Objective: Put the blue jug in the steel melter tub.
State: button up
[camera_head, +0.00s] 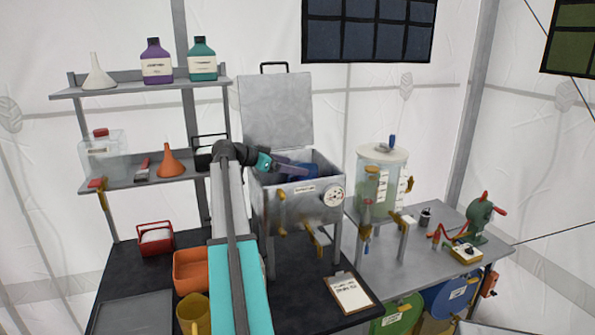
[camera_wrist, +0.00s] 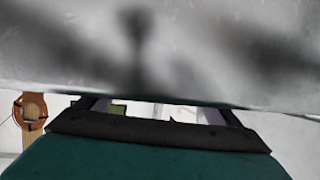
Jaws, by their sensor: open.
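The steel melter tub (camera_head: 290,218) stands on the dark bench, its lid (camera_head: 277,112) raised upright behind it. A dark blue shape, apparently the blue jug (camera_head: 312,172), shows inside the tub's opening, mostly hidden by the front wall and my gripper. My gripper (camera_head: 296,168) reaches over the tub's left rim into the opening and is open. Whether it touches the blue shape cannot be told. In the wrist view, a grey metal surface with a blurred dark shadow fills the top, just beyond my gripper (camera_wrist: 160,112); no jug shows there.
Left shelves hold a white funnel (camera_head: 98,75), a purple bottle (camera_head: 156,62), a teal bottle (camera_head: 202,60) and an orange funnel (camera_head: 170,163). An orange bin (camera_head: 188,268) and yellow jug (camera_head: 193,314) stand left of my arm. A clipboard (camera_head: 348,293) lies before the tub; a clear tank (camera_head: 382,182) stands right.

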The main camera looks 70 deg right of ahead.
jog(key=b+v, duration=0.2)
jog(key=v, duration=0.6)
jog(key=shift+w+a, duration=0.1)
dwell(0.6)
